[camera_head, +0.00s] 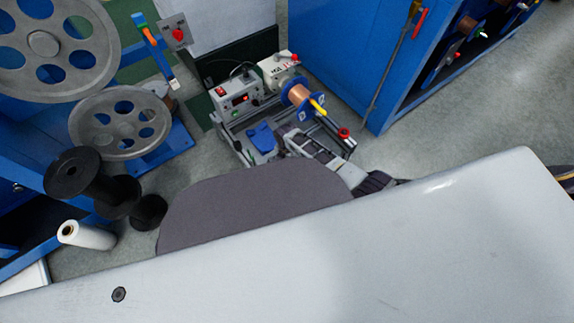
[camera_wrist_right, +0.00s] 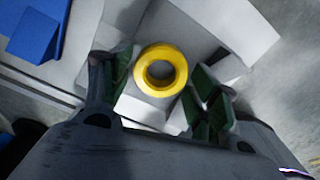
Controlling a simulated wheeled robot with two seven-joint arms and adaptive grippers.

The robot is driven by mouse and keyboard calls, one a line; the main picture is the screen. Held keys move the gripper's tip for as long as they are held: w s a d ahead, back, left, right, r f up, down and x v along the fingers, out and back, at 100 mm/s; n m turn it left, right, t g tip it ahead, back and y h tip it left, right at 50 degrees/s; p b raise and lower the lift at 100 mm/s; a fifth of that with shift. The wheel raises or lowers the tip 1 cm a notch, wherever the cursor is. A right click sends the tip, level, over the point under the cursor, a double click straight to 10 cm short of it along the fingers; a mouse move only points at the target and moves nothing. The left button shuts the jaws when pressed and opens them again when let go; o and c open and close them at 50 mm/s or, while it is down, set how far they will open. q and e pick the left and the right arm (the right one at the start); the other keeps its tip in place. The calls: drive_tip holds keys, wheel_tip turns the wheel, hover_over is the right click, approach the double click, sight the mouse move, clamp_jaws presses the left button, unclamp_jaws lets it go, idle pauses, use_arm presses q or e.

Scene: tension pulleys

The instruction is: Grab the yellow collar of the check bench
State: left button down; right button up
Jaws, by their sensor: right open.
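The yellow collar (camera_wrist_right: 143,74) is a thick ring with a round hole, seen face-on in the right wrist view. It sits over a pale grey block-like part. My right gripper (camera_wrist_right: 161,76) is open, with one green-padded finger on each side of the collar. I cannot tell whether either finger touches it. In the head view the check bench (camera_head: 240,97) stands on the floor, and my right gripper (camera_head: 284,131) reaches its front part. The collar cannot be made out there. My left gripper is not in view.
On the bench are a copper spool with blue flanges (camera_head: 297,94), a yellow rod-like part (camera_head: 318,104), a red-topped part (camera_head: 344,133) and a blue piece (camera_head: 262,138). A blue cabinet (camera_head: 345,60) stands right; grey wheels (camera_head: 120,124) and black reels (camera_head: 72,174) stand left.

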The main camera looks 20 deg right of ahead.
drive_tip(key=shift+c, duration=0.2)
drive_tip(key=c, duration=0.7)
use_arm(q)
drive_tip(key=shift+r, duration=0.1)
use_arm(e)
drive_tip(key=shift+r, duration=0.15)
drive_tip(key=shift+c, duration=0.2)
